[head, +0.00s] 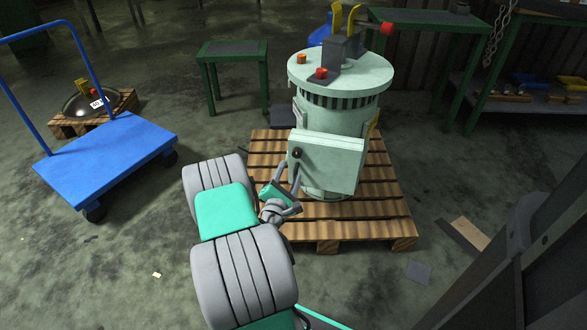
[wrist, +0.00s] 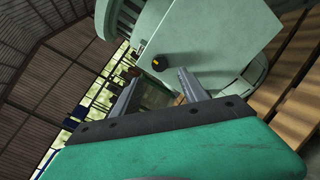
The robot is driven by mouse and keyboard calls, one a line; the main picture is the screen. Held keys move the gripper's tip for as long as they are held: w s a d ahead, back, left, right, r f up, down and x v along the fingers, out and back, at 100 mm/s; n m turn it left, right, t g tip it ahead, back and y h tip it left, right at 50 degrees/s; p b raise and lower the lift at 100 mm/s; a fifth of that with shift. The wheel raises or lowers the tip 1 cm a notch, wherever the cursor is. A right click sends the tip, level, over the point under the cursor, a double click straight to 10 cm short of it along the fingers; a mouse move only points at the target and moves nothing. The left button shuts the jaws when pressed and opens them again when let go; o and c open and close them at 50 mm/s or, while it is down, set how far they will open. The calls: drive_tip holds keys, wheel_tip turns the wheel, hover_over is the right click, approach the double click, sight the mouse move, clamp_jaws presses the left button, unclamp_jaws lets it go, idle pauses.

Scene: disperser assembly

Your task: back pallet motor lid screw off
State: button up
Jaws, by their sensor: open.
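The motor (head: 338,112) is a pale green cylinder standing upright on a wooden pallet (head: 385,222). A flat box lid (head: 335,162) is on its near side, and it also shows in the wrist view (wrist: 215,40). A dark round screw (head: 297,153) sits at the lid's left edge; in the wrist view the screw (wrist: 160,63) is black with a yellow mark. My gripper (head: 287,184) is open just below and left of the screw. In the wrist view its two fingers (wrist: 152,85) point towards the lid, with the screw beyond and between their tips. Nothing is between the fingers.
A blue cart (head: 105,160) stands at the left. Behind it, a small pallet (head: 60,128) holds a dark domed part (head: 88,103). Green tables (head: 232,50) stand behind. A dark structure fills the lower right. Open floor lies left of the motor's pallet.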

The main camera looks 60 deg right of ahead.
sight(296, 156)
drive_tip(key=shift+n, duration=0.3)
drive_tip(key=x, duration=0.8)
drive_tip(key=shift+a, duration=0.1)
drive_tip(key=shift+c, duration=0.2)
clamp_jaws()
